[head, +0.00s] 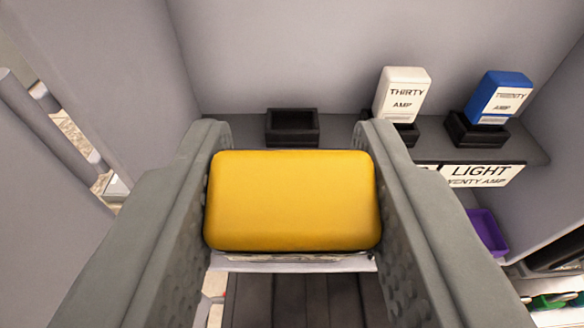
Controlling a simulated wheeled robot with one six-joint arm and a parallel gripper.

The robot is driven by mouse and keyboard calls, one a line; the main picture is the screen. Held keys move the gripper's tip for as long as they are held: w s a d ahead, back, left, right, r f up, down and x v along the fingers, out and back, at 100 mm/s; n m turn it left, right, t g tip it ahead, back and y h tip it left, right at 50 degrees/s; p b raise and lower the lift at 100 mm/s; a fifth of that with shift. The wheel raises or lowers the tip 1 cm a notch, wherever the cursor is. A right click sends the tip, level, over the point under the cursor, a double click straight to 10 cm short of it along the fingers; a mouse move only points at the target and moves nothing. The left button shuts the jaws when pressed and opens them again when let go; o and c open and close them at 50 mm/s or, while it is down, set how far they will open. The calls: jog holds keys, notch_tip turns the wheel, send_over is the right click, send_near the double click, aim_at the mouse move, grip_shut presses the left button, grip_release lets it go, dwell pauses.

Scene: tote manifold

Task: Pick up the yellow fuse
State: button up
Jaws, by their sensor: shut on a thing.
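The yellow fuse (292,200) is a rounded block in the middle of the head view. My gripper (292,190) has its two grey, dimpled fingers against the left and right sides of the fuse and is shut on it. A pale label edge shows along the near side of the fuse. The fuse covers part of the shelf behind and below it.
An empty black socket (292,126) sits on the grey shelf beyond the fuse. To the right, a white "THIRTY AMP" fuse (402,94) and a blue "TWENTY AMP" fuse (500,97) stand in black sockets. Grey walls enclose the shelf. A purple bin (487,232) shows lower right.

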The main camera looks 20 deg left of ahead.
jog(key=shift+f+v, duration=0.1)
jog(key=shift+v, duration=0.5)
jog(key=shift+f+v, duration=0.15)
jog(key=shift+v, duration=0.5)
jog(key=shift+s+d+r+g+h, duration=0.15)
jog(key=shift+s+d+r+g, duration=0.15)
jog(key=shift+s+g, duration=0.4)
jog(key=shift+s+d+r+g+h, duration=0.2)
jog(key=shift+s+r+g, duration=0.25)
jog(key=shift+s, duration=0.5)
jog(key=shift+s+d+r+g+h, duration=0.15)
jog(key=shift+s+d+r+g, duration=0.1)
jog(key=shift+s+g, duration=0.45)
jog(key=shift+s, duration=0.1)
jog(key=shift+r, duration=0.1)
jog(key=shift+r, duration=1.3)
